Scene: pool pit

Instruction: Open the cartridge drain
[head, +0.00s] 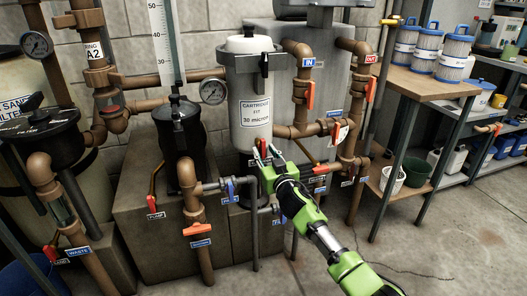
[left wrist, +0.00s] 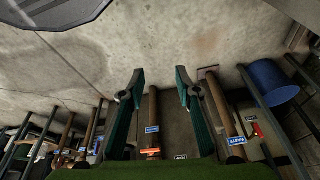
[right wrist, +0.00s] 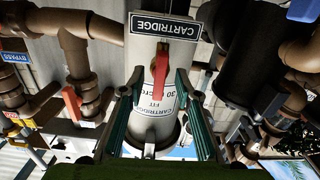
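The cartridge filter (head: 249,95) is a pale upright canister marked "CARTRIDGE FIT 30 MICRON". A red lever (head: 262,147) sits low at its front. In the right wrist view, the red lever (right wrist: 160,70) hangs beside a black "CARTRIDGE" plate (right wrist: 165,28). My right gripper (head: 266,152) is at this lever; in its wrist view the gripper (right wrist: 160,82) is open, with a finger on each side of the lever and visible gaps. My left gripper (left wrist: 160,75) is open and empty above the floor, outside the head view.
Another red lever (right wrist: 72,102) is on the brown pipe beside the canister. Brown pipes with red handles stand right of the filter; a black strainer (head: 180,125) stands left. A wooden bench (head: 430,83) is at right. Floor at front right is clear.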

